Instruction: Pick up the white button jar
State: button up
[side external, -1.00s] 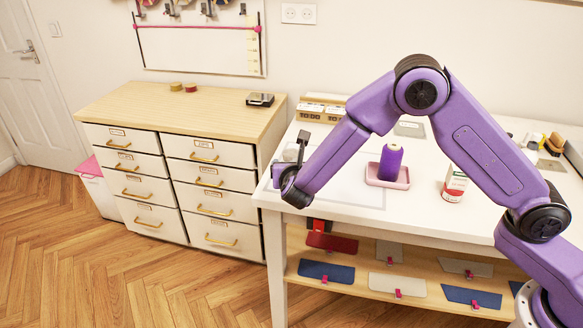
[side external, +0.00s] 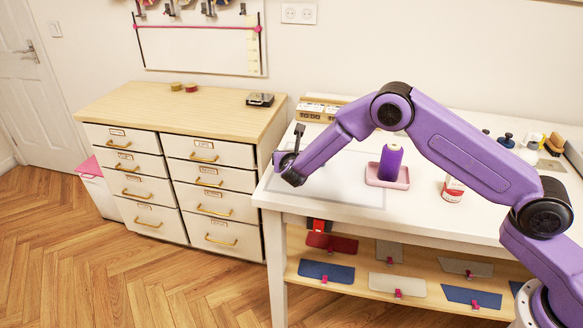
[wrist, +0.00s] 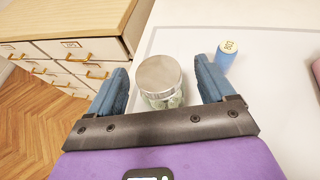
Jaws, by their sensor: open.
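A clear glass jar with a silvery lid (wrist: 159,75) and pale buttons inside stands on the white table. In the wrist view it lies between the two blue fingers of my gripper (wrist: 162,66). The fingers are open, with a gap to the jar on both sides. In the side external view my gripper (side external: 284,160) is over the table's left end; its fingers and the jar are mostly hidden there by my wrist.
A blue spool (wrist: 226,55) stands just right of my right finger. A purple thread cone (side external: 391,162) stands on a pink tray (side external: 402,182). A white-and-red container (side external: 453,188) is farther right. A wooden drawer cabinet (side external: 180,115) is left of the table.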

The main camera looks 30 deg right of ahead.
jog(key=shift+x, duration=1.9)
jog(key=shift+a, duration=0.1)
jog(key=c, duration=1.2)
jog(key=shift+o, duration=0.2)
jog(key=shift+r, duration=0.1)
